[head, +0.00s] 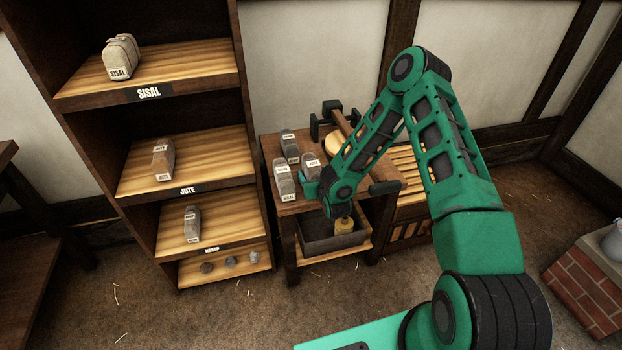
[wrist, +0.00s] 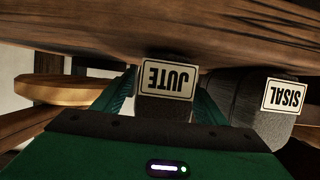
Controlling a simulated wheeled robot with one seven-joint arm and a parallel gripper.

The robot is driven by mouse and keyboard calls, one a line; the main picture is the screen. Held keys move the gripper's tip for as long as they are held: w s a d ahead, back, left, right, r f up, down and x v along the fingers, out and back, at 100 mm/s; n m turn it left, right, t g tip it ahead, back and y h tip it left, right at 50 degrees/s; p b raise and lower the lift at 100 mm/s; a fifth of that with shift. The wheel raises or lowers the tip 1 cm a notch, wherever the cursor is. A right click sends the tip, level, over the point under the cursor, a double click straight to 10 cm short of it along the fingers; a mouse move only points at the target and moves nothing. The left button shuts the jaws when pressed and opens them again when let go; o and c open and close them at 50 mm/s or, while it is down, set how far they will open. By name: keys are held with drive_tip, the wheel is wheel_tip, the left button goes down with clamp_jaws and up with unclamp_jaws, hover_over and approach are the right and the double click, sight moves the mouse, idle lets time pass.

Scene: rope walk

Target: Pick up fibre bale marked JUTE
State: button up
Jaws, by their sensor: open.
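In the wrist view, which is upside down, a grey bale with a white JUTE label (wrist: 167,80) sits between the two green fingers of my gripper (wrist: 166,90). The fingers are open, one on each side of it; I cannot tell whether they touch it. In the head view my gripper (head: 311,186) is low over the bench, beside a grey labelled bale (head: 311,166); its label is too small to read there. A bale marked SISAL (wrist: 285,98) lies close beside the JUTE one. Another bale marked JUTE (head: 163,159) stands on the middle shelf.
Two more grey bales (head: 284,181) (head: 289,145) share the bench top (head: 268,152). A dark tray (head: 318,240) sits beneath. The shelf unit (head: 247,120) at left holds a SISAL bale (head: 121,58) on top. The floor in front is clear.

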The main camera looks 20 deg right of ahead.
drive_tip(key=shift+w, duration=0.15)
drive_tip(key=shift+c, duration=0.3)
drive_tip(key=c, duration=1.2)
drive_tip(key=shift+o, duration=0.2)
